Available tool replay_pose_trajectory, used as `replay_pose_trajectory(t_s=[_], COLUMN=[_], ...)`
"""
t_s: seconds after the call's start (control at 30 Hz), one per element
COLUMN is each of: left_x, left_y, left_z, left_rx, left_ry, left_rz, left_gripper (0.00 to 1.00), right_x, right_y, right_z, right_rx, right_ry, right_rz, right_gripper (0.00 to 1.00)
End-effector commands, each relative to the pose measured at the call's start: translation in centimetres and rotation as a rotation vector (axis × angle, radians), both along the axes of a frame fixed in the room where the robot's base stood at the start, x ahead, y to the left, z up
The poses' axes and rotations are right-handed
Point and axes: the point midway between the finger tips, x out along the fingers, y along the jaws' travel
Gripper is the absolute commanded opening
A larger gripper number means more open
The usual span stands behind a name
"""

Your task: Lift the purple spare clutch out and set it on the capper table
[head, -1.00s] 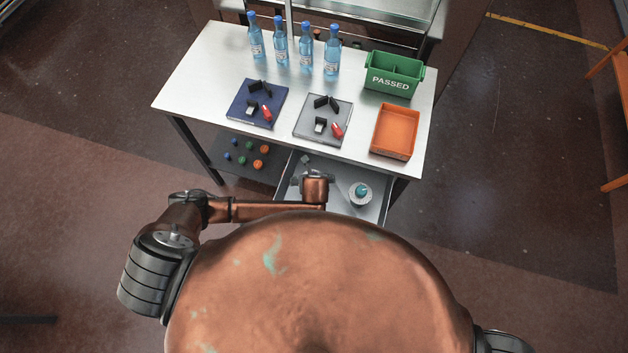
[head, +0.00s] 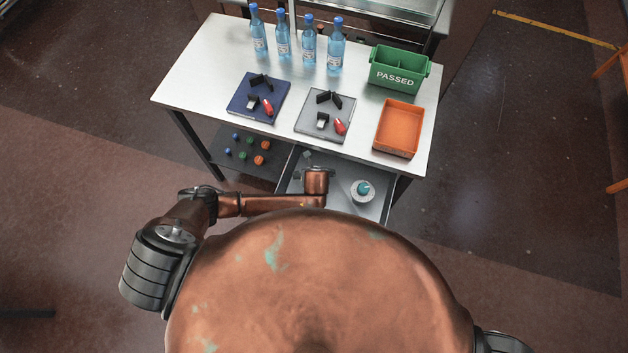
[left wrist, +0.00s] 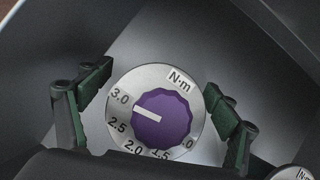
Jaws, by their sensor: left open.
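The purple spare clutch (left wrist: 163,118) sits in the open drawer (head: 343,207), its purple knob on a round silver dial marked N·m. My left gripper (left wrist: 156,85) is open, with one green-padded finger on each side of the dial. Neither finger visibly grips it. In the head view my left wrist hides the fingers and the purple clutch. The capper table (head: 195,85) has a white top above the drawer. My right gripper is out of view.
A teal-knobbed clutch (head: 362,190) stands in the drawer to the right. On the table are a blue mat (head: 238,108), a grey mat (head: 305,128), an orange tray (head: 380,145), a green PASSED bin (head: 378,80) and several bottles (head: 336,50). The left front of the tabletop is bare.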

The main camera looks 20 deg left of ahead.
Motion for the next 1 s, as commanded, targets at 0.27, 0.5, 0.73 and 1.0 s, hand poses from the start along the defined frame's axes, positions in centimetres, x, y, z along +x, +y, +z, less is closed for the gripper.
replay_pose_trajectory(t_s=[0.27, 0.5, 0.73, 1.0], left_x=[0.0, 0.0, -0.01, -0.01], left_y=[-0.05, -0.06, -0.08, -0.08], left_z=[0.03, 0.04, 0.04, 0.04], left_rx=[0.0, 0.0, 0.0, 0.0], left_ry=[0.0, 0.0, 0.0, 0.0], left_rz=[-0.001, -0.001, -0.001, -0.001], left_gripper=[0.68, 0.51, 0.35, 0.17], right_x=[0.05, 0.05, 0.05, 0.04], right_y=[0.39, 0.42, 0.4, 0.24], right_z=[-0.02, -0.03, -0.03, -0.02], right_rx=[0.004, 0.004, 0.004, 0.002], right_ry=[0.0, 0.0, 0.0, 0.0], right_rz=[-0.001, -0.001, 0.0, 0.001], right_gripper=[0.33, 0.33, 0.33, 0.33])
